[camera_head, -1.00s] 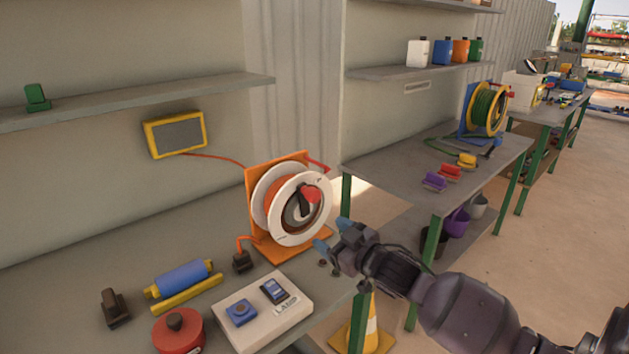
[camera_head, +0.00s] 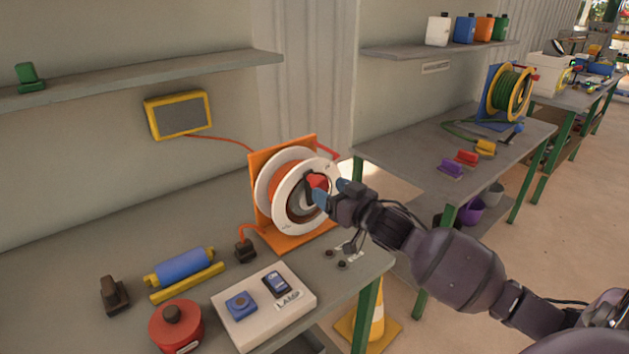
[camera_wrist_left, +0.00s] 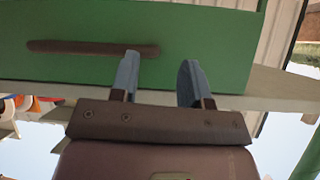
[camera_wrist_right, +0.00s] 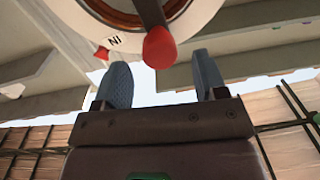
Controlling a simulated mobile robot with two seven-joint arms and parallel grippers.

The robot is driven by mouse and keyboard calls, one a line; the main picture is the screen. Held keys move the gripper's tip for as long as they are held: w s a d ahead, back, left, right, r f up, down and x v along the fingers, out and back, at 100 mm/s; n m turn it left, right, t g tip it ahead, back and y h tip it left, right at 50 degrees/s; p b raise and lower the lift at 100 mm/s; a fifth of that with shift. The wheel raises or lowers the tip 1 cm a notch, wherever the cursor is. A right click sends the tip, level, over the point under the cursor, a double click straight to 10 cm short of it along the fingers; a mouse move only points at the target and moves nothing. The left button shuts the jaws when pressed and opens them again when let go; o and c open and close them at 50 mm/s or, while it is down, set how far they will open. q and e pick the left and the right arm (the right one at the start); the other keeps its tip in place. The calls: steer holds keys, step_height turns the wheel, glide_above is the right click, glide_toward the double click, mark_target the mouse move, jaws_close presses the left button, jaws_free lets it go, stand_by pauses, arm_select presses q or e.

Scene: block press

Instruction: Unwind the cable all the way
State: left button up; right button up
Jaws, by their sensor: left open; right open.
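The cable reel (camera_head: 287,190) is a white drum with orange cable, upright on an orange stand (camera_head: 309,239) on the near bench. Its crank has a red knob (camera_head: 318,181). An orange cable runs from the reel down to a black plug (camera_head: 245,250). My right gripper (camera_head: 332,192) is open beside the knob. In the right wrist view the red knob (camera_wrist_right: 159,47) lies just beyond and between the open fingertips (camera_wrist_right: 160,72), with "IN" printed on the white rim. My left gripper (camera_wrist_left: 157,78) is open and empty before a green surface; it is not in the head view.
A second bench (camera_head: 420,160) holds a green reel (camera_head: 509,94). A traffic cone (camera_head: 377,322) stands below.

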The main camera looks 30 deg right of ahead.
mark_target(314, 181)
steer(key=w, duration=0.4)
steer(key=shift+w+a, duration=0.25)
steer(key=shift+w, duration=0.1)
arm_select(q)
steer(key=shift+w+d, duration=0.2)
steer(key=shift+w, duration=0.1)
arm_select(e)
steer(key=shift+w+a, duration=0.1)
steer(key=shift+w, duration=0.6)
jaws_close()
arm_select(q)
steer(key=shift+s+a, duration=0.1)
steer(key=shift+s, duration=0.15)
arm_select(e)
steer(key=shift+a, duration=0.1)
